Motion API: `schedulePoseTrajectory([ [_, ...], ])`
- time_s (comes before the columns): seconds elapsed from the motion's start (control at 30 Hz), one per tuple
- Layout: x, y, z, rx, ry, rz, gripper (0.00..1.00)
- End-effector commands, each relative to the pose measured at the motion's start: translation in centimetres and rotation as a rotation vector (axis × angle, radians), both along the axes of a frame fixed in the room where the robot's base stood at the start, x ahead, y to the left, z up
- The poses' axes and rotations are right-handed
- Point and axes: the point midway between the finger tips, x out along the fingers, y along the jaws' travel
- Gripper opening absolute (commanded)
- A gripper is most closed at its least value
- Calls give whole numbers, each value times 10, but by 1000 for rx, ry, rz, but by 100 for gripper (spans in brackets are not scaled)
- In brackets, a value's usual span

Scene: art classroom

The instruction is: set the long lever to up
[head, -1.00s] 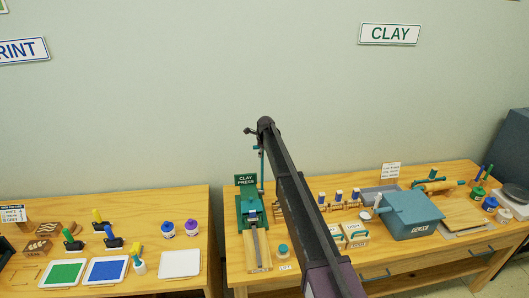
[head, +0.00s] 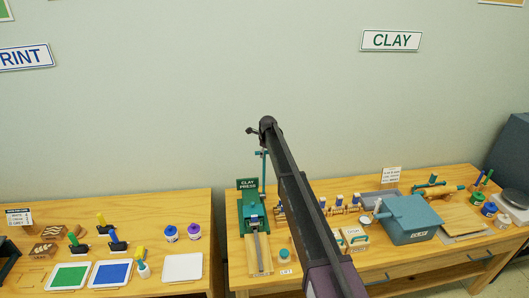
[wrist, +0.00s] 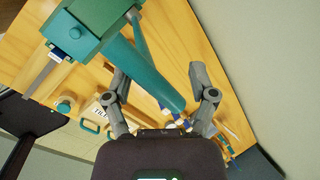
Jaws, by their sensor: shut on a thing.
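The green clay press (head: 252,210) stands at the left end of the right-hand table. Its long teal lever (head: 263,168) stands up steeply beside the press, below the end of my arm. In the wrist view the lever (wrist: 140,77) runs from the press body (wrist: 95,25) to between the two grey fingers of my gripper (wrist: 157,72). My gripper is shut on the lever near its free end. The exact finger contact is hard to see in the wrist view, and my arm hides the gripper in the head view.
A wooden board with a grey strip (head: 258,255) lies before the press. A small teal-knobbed object (head: 284,254) and labelled wooden box (head: 354,238) stand to the right. A teal-lidded box (head: 410,215) is farther right. The wall behind is bare below the CLAY sign (head: 391,40).

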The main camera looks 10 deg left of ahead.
Motion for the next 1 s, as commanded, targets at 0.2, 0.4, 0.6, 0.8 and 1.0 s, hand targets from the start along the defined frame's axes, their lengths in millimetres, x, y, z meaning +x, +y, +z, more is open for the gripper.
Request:
schedulePoseTrajectory([
  [0.2,7,3,17,10,-14,-5,57],
  [0.4,5,2,26,8,-13,-3,57],
  [0.6,3,1,35,6,-10,-2,57],
  [0.8,1,0,44,6,-11,-2,57],
  [1.0,-1,-1,54,5,-9,-2,57],
])
